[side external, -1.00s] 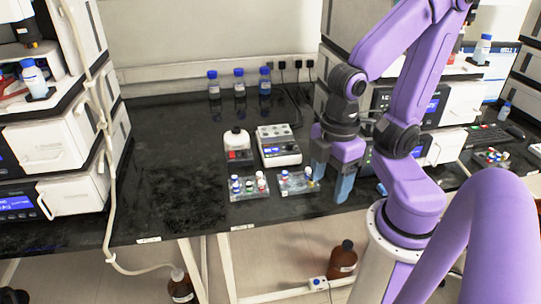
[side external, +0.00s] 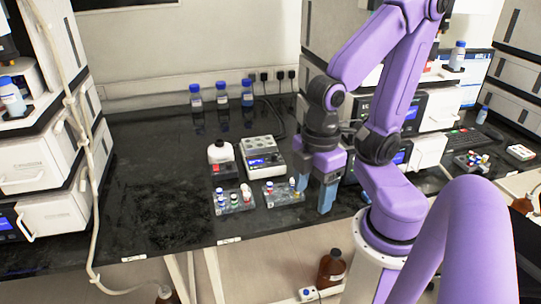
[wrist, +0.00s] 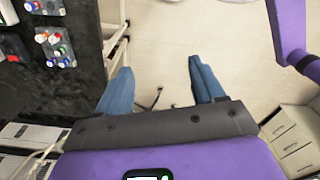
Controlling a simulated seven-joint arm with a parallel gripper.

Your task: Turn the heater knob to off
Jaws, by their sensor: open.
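The heater (side external: 264,157), a white block unit with round wells on top and a small blue display on its front, sits on the black bench left of my gripper. Its knob is too small to make out in the side view. My gripper (side external: 316,193) points down near the bench's front edge, to the right of the heater and apart from it. Its blue fingers are open with nothing between them. In the wrist view my gripper (wrist: 161,88) is over the floor just past the bench edge, and the heater is not clearly visible there.
Two clear vial racks stand before the heater, the left one (side external: 227,208) and the right one (side external: 289,199), close to my gripper. Several blue-capped bottles (side external: 222,97) stand behind. The bench's left part is clear.

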